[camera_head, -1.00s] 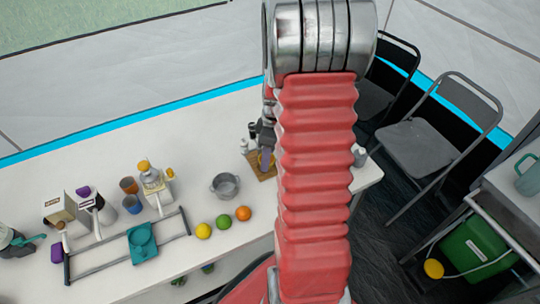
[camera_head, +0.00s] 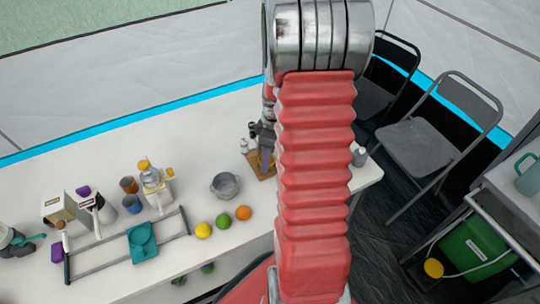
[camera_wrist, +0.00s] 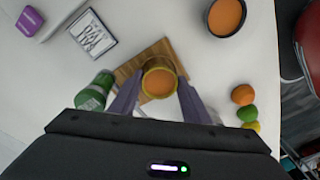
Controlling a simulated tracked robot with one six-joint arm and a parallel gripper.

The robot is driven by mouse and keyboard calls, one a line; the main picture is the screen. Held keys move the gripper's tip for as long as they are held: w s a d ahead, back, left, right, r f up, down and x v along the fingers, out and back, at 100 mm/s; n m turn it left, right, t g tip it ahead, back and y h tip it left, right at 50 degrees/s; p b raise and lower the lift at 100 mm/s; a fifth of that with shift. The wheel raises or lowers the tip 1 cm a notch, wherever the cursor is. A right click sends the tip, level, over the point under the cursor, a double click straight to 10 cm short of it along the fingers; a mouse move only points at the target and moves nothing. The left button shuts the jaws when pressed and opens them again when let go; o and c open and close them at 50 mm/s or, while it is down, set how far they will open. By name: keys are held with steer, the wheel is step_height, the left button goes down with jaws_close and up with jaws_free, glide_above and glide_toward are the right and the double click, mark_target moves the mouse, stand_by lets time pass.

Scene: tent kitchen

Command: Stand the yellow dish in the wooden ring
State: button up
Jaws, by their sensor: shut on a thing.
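The yellow dish (camera_wrist: 160,68) shows in the wrist view as a round rim with an orange inside. It is between the two purple-grey fingers of my gripper (camera_wrist: 160,92), which are shut on it. Behind it is a brown wooden board (camera_wrist: 130,68). I cannot tell whether the dish touches the board. In the head view my gripper (camera_head: 266,160) is over the board (camera_head: 259,173), and I cannot make out the dish there. I cannot pick out a separate wooden ring in either view.
A green jar (camera_wrist: 97,92) stands left of the board, with a framed card (camera_wrist: 92,34) beyond. A dark bowl (camera_wrist: 227,17) is at upper right. The grey pot (camera_head: 225,186) and several fruits, including an orange (camera_head: 243,213), are near. The table's back left is clear.

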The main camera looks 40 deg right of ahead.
steer(key=shift+f, duration=0.45)
steer(key=o, duration=0.5)
steer(key=shift+o, duration=0.2)
steer(key=shift+d+r, duration=0.2)
steer(key=shift+r, duration=1.85)
step_height(320, 180, up, 7)
steer(key=shift+s+d, duration=0.2)
steer(key=shift+d, duration=0.15)
steer(key=shift+m, duration=0.3)
